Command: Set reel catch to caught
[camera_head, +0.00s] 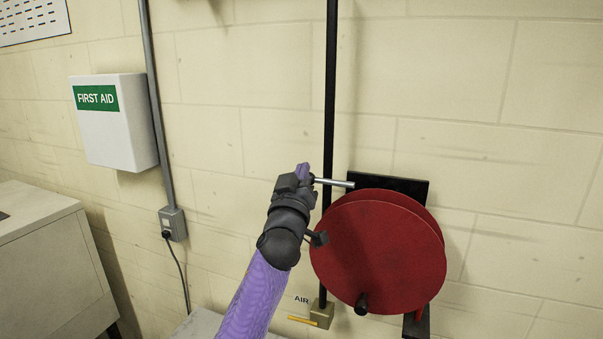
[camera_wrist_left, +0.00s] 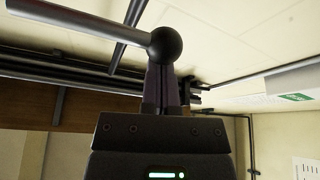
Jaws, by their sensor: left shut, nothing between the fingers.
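The red hose reel (camera_head: 370,255) is mounted on the wall on a black bracket (camera_head: 415,188). A silver rod (camera_head: 335,183), which looks like the reel catch's lever, sticks out leftward from the top of the reel, nearly level. In the left wrist view the rod (camera_wrist_left: 80,22) ends in a black ball knob (camera_wrist_left: 167,46). My left gripper (camera_head: 303,171) is shut and empty at the knob end. In the left wrist view its fingers (camera_wrist_left: 160,85) point at the knob and overlap its lower edge; I cannot tell whether they touch. My right gripper is not in view.
A black vertical pipe (camera_head: 331,90) runs behind the rod, down to an air valve (camera_head: 321,314) with a yellow handle. A first aid box (camera_head: 112,122) and grey conduit (camera_head: 155,100) are left on the wall. A light cabinet (camera_head: 45,255) stands lower left. The wall right of the reel is clear.

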